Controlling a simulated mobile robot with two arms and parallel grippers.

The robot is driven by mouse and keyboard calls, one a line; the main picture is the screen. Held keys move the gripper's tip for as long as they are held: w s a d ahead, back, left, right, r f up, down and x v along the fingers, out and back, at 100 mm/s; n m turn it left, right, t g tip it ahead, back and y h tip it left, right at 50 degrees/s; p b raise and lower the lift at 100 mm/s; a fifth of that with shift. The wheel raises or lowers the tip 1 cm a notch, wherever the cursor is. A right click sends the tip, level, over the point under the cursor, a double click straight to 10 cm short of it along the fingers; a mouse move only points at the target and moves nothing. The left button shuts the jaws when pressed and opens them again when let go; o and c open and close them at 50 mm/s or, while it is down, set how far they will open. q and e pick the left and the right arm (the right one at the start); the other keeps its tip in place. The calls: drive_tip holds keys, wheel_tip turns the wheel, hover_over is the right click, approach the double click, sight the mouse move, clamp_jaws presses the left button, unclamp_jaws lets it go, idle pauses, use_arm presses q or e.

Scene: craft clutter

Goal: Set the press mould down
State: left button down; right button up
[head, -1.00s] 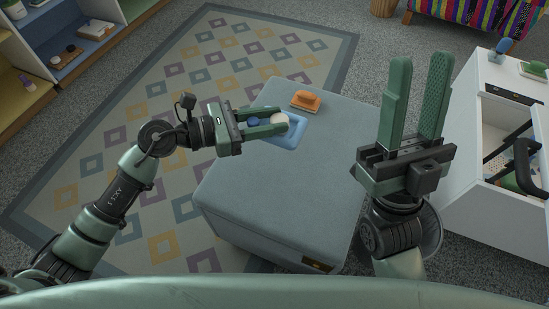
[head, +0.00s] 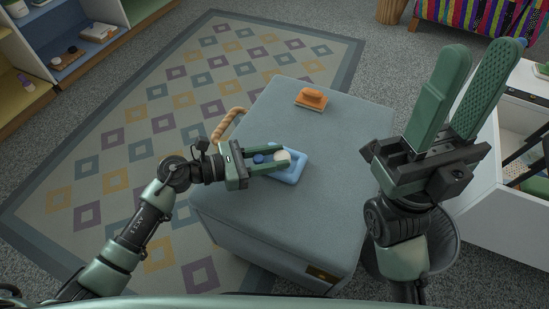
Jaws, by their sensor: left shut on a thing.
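The press mould looks to be the light blue, rounded slab (head: 297,172) with a pale round part and a darker blue knob between my fingers. My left gripper (head: 286,157) is shut on it, reaching in from the left over the grey padded top (head: 325,190). The fingers hide part of the mould. I cannot tell whether its underside touches the grey top. My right gripper (head: 485,46) is open and empty, raised at the right with its fingers pointing up.
A white cabinet (head: 490,190) stands at the right. The top's front and right are clear.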

use_arm(q)
drive_tip(key=shift+r, duration=0.1)
drive_tip(key=c, duration=1)
unclamp_jaws()
drive_tip(key=shift+f, duration=0.2)
